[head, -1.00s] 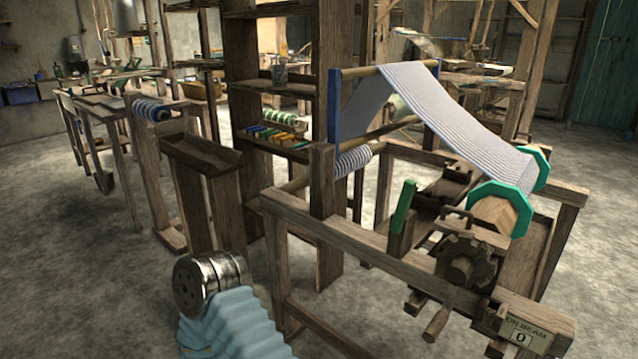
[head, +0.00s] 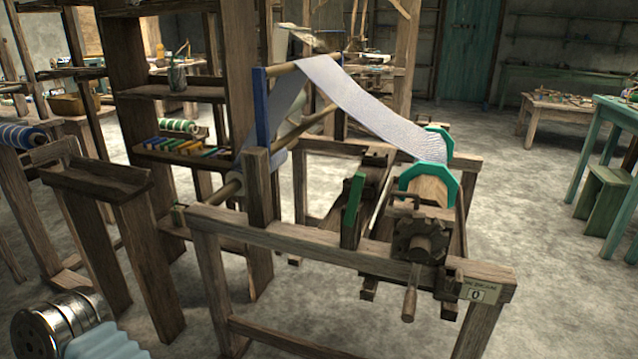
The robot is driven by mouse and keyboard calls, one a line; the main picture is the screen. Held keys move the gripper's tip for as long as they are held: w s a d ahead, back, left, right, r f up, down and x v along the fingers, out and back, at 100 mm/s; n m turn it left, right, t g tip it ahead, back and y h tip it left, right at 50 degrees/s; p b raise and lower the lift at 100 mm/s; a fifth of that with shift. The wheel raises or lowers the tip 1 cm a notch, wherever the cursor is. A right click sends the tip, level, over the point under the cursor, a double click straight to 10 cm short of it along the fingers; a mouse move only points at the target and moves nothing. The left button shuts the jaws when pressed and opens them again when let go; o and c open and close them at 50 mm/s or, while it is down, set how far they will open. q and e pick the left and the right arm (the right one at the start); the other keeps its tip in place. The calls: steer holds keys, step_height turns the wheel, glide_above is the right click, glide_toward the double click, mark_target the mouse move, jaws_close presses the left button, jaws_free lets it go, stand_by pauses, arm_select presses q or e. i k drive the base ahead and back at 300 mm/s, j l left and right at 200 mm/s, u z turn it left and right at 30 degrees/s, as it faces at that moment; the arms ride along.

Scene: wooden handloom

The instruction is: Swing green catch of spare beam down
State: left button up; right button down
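A green bar-shaped catch (head: 353,210) stands nearly upright, tilted slightly, on the front rail of the wooden loom (head: 300,248). To its right is a beam with green eight-sided flanges (head: 452,190) and white cloth (head: 370,112) running up from it. I cannot tell for sure which beam is the spare one. Neither gripper is in view. Only a silver joint with a light blue ribbed sleeve, part of my arm, shows at the lower left, well apart from the catch.
A dark toothed wheel (head: 420,242) with a handle and a plate (head: 476,292) reading 0 are right of the catch. A wooden stand (head: 100,180) and shelves (head: 185,92) are at left. A green table and stool (head: 604,200) are at right. Floor between is clear.

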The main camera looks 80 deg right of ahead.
mark_target(359, 178)
steer(key=i+z, duration=0.45)
steer(key=i, duration=0.2)
steer(key=i+z, duration=0.1)
steer(key=z, duration=0.3)
steer(key=i+j+z, duration=0.1)
steer(key=z, duration=0.25)
steer(key=i+j+z, duration=0.1)
steer(key=z, duration=0.3)
